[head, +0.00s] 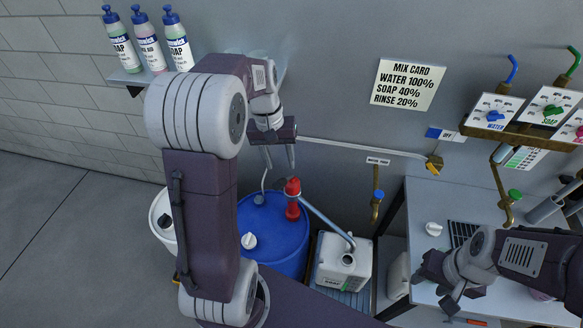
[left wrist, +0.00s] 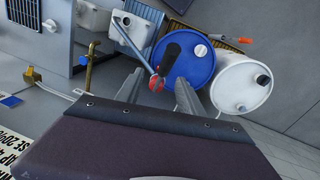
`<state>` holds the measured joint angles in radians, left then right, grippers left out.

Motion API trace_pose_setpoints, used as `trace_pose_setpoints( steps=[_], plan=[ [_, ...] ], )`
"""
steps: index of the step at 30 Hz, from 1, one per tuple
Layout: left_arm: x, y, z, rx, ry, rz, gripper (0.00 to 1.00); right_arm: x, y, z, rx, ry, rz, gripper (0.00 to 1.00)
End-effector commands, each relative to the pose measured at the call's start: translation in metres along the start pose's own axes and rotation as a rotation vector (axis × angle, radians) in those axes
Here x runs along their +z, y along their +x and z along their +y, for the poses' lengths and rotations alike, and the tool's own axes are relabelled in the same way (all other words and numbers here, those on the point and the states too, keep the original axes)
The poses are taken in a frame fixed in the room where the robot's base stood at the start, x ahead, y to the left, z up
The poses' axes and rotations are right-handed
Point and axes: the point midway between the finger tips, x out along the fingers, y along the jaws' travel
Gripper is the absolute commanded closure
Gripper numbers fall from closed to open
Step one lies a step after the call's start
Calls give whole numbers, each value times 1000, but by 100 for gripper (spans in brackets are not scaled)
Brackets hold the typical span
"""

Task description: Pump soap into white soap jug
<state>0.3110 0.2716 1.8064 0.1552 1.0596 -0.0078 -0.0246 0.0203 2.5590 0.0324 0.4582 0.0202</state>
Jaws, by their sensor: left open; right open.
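The white soap jug (head: 343,262) stands on a slatted stand right of the blue drum, with the end of a grey hose at its top opening; the jug also shows in the left wrist view (left wrist: 133,32). A red hand pump (head: 292,198) stands on the blue drum (head: 265,236). My left gripper (head: 278,160) is open and empty above the drum, near the pump. I cannot tell whether it touches the pump. My right gripper (head: 452,290) is open over the counter at right.
A white drum (head: 161,219) stands left of the blue drum, partly behind my left arm. A wall shelf (head: 130,77) holds soap bottles. A mix card (head: 407,84) and valve panels (head: 493,113) are on the wall. A white cap (head: 434,229) lies on the counter.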

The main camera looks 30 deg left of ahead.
Motion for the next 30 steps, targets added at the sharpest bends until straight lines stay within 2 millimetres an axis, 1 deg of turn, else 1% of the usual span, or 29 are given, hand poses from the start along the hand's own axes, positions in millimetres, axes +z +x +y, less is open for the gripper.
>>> trace_pose_setpoints(
  steps=[2, 5, 12, 15, 19, 26, 29, 30],
  plan=[
    [1, 2, 0, 0, 0, -2, 55, 0, -1, 0, 0, 0, -1, 55],
    [1, 14, 0, -1, 0, -5, 55, 0, -5, 0, 0, 0, -1, 55],
    [2, 64, 0, -1, 0, -7, 55, -2, -18, 0, 0, 0, 0, 55],
    [1, 79, 0, -1, -1, -5, 55, -2, -21, 0, 0, 0, 0, 55],
    [1, 89, 0, -1, 1, -2, 55, -2, -22, 0, 0, 0, 0, 55],
    [0, 91, 0, -1, 1, 0, 55, -2, -22, 0, 0, 0, 0, 55],
    [0, 91, 0, -1, 0, 0, 80, -2, -22, 0, 0, 0, 0, 55],
    [0, 91, 0, -1, 1, 0, 91, -2, -22, 0, 0, 0, 0, 55]
  ],
)
